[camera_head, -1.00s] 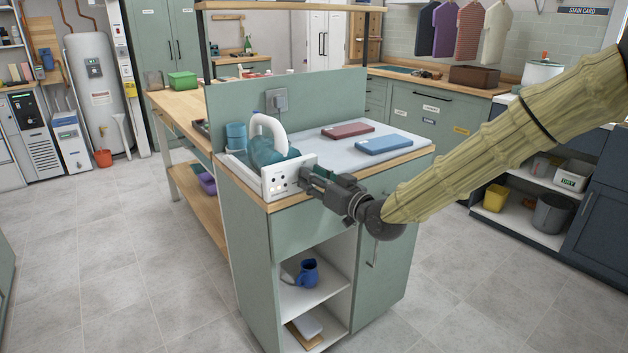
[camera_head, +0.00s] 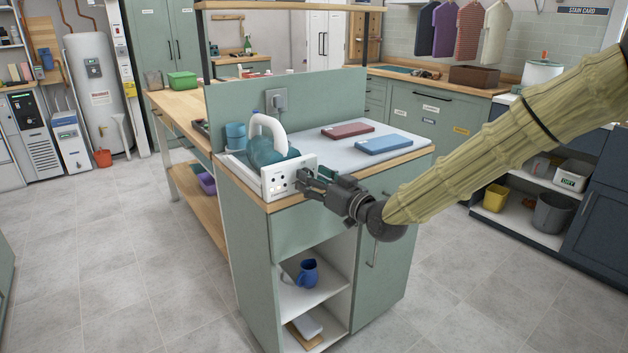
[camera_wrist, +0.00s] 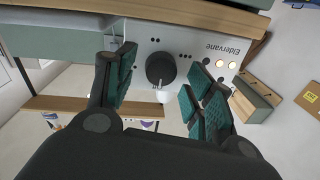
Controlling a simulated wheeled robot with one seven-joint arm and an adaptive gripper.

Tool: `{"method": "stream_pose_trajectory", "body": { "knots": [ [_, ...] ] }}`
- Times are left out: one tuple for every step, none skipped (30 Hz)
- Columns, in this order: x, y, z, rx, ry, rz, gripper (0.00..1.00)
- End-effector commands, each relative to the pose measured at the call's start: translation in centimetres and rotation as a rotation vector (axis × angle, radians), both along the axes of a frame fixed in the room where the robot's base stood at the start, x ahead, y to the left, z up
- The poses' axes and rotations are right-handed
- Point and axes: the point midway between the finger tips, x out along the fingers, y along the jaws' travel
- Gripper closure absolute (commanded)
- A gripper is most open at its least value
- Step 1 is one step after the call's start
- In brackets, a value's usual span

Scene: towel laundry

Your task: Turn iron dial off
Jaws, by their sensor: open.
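The iron (camera_head: 270,154), teal with a white handle, sits on the near left end of the workstation top. A white control panel (camera_head: 303,164) faces front beside it; in the wrist view the panel (camera_wrist: 185,40) reads "Eldervane". A round black dial (camera_wrist: 160,68) is on it, with a pale pointer toward the bottom of the wrist picture. Lit lamps (camera_wrist: 219,63) are to its right. My gripper (camera_head: 309,183) is at the panel. In the wrist view its teal-padded fingers (camera_wrist: 161,74) are open, one on each side of the dial, with visible gaps.
A red book-like block (camera_head: 347,131) and a blue one (camera_head: 384,144) lie on the white top (camera_head: 400,129). A teal cup-like container (camera_head: 235,136) stands behind the iron. A socket with a plug (camera_head: 278,100) is on the back board. A blue jug (camera_head: 307,273) sits on the shelf below.

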Motion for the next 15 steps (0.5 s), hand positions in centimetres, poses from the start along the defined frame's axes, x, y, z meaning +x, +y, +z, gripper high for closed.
{"method": "stream_pose_trajectory", "body": {
  "knots": [
    [-0.3, -0.3, 0.0, 0.000, 0.000, -0.001, 0.47],
    [-0.5, -0.5, 0.0, 0.001, 0.001, -0.001, 0.47],
    [-0.9, -0.9, 0.0, 0.001, 0.001, -0.001, 0.47],
    [-1.3, -1.2, 0.0, 0.001, 0.002, -0.002, 0.47],
    [-1.6, -1.5, 0.0, 0.002, 0.001, -0.002, 0.47],
    [-2.2, -2.0, 0.0, 0.002, 0.001, -0.002, 0.47],
    [-2.6, -2.3, 0.0, 0.002, 0.001, -0.002, 0.47],
    [-3.0, -2.7, 0.0, 0.003, 0.001, -0.002, 0.47],
    [-3.6, -3.2, -0.1, 0.002, 0.002, -0.001, 0.47],
    [-4.0, -3.6, -0.1, 0.001, 0.002, -0.002, 0.47],
    [-4.4, -3.9, -0.1, 0.001, 0.002, -0.002, 0.47],
    [-5.0, -4.4, -0.1, 0.003, 0.001, -0.002, 0.47],
    [-5.4, -4.7, -0.1, 0.002, 0.001, -0.002, 0.47],
    [-5.8, -5.1, -0.2, 0.001, 0.002, -0.002, 0.47],
    [-6.3, -5.5, -0.2, 0.001, 0.000, -0.002, 0.47]
  ]
}}
